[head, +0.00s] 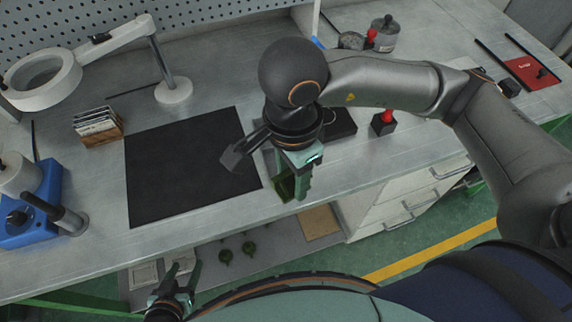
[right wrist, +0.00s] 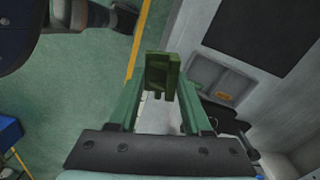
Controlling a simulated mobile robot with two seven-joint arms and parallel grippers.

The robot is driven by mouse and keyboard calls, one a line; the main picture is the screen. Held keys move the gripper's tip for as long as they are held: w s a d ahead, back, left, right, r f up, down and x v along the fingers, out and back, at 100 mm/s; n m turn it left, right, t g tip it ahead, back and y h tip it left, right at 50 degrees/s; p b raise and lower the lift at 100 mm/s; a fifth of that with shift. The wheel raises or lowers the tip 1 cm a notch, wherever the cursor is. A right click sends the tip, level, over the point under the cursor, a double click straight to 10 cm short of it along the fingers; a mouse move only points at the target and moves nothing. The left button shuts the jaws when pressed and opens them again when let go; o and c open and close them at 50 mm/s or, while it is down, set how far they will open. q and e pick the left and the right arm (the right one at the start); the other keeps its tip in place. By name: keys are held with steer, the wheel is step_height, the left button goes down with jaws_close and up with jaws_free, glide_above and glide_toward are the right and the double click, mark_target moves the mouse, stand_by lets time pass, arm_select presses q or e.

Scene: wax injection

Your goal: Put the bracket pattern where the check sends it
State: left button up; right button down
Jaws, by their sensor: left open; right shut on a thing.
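The bracket pattern (right wrist: 162,75) is a dark green angular wax piece. In the right wrist view it sits between the tips of my right gripper (right wrist: 160,92), which is shut on it. In the head view my right gripper (head: 297,178) holds the bracket pattern (head: 283,188) at the bench's front edge, right of the black mat; the gripper and arm partly hide it. My left gripper (head: 180,282) is open and empty, low in front of the bench by the lower shelf.
The black mat (head: 185,175) is bare. A magnifier lamp (head: 45,80), a card holder (head: 98,128) and a blue machine (head: 35,205) stand left. A red tray (head: 528,72) lies far right. The lower shelf (head: 285,250) holds green pieces, a grey bin and a brown board (head: 320,222).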

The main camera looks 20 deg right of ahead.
steer(key=m, duration=0.1)
steer(key=s+a+m, duration=0.1)
steer(key=m, duration=0.1)
steer(key=shift+s+a, duration=0.25)
steer(key=w+d+f, duration=0.1)
steer(key=w+f, duration=0.2)
steer(key=w, duration=0.1)
steer(key=w+d+f, duration=0.1)
steer(key=w+f, duration=0.2)
steer(key=w, duration=0.1)
steer(key=w+d+f, duration=0.1)
steer(key=w+f, duration=0.3)
steer(key=w, duration=0.1)
steer(key=shift+w+d+p, duration=0.1)
steer(key=shift+d+p, duration=0.2)
steer(key=shift+d, duration=0.05)
step_height(320, 180, down, 3)
steer(key=shift+r+p, duration=0.1)
steer(key=shift+p, duration=0.2)
